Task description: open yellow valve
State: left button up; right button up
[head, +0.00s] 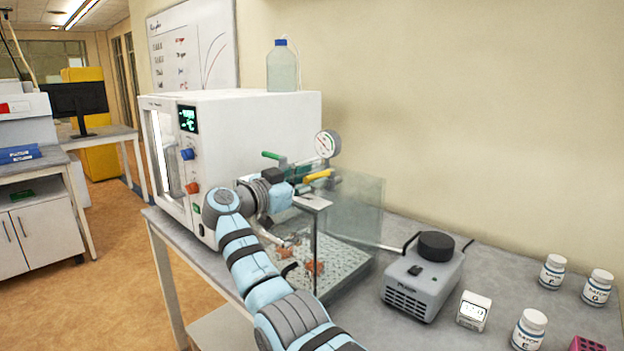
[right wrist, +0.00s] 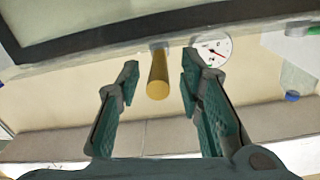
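The yellow valve handle (head: 319,175) sticks out from the top of the clear chamber, below the gauge. In the right wrist view the yellow valve handle (right wrist: 158,78) shows end-on between my two green-padded fingers, with a gap on both sides. My right gripper (head: 291,181) is open beside the handle; the right wrist view shows the open gripper (right wrist: 158,82) holding nothing. The pressure gauge (head: 327,144) stands just behind the valve and also shows in the right wrist view (right wrist: 212,50). A green valve handle (head: 272,155) lies to the left. My left gripper is not in view.
A white oven-like machine (head: 260,120) stands left of the clear chamber (head: 362,205). A grey pump (head: 423,280) with a black knob, a small white timer (head: 473,311) and several white bottles (head: 551,272) stand to the right on the bench.

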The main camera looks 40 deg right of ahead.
jog(key=a, duration=1.1)
jog(key=shift+s, duration=0.45)
